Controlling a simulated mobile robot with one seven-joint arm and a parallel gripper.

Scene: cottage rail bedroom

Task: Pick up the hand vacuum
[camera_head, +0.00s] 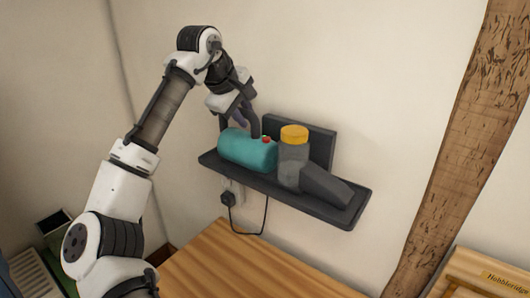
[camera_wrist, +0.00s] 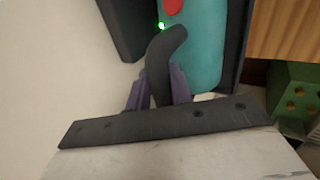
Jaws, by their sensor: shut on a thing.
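The hand vacuum (camera_head: 247,150) has a teal body, a red button, a grey see-through cup with a yellow ring and a dark nozzle pointing right. It is at the dark wall shelf (camera_head: 355,212); I cannot tell whether it still touches the shelf. My gripper (camera_head: 243,116) reaches down from above at the vacuum's left end. In the wrist view, the purple-grey fingers of my gripper (camera_wrist: 160,88) are shut on the dark curved handle of the hand vacuum (camera_wrist: 205,45), one on each side. A green light shows near the red button.
A dark back panel (camera_head: 322,146) stands behind the vacuum against the wall. A charger (camera_head: 228,198) with a black cable hangs below the shelf. A wooden surface (camera_head: 245,270) lies lower down, and a timber post (camera_head: 455,140) stands at the right. Open air lies above the shelf.

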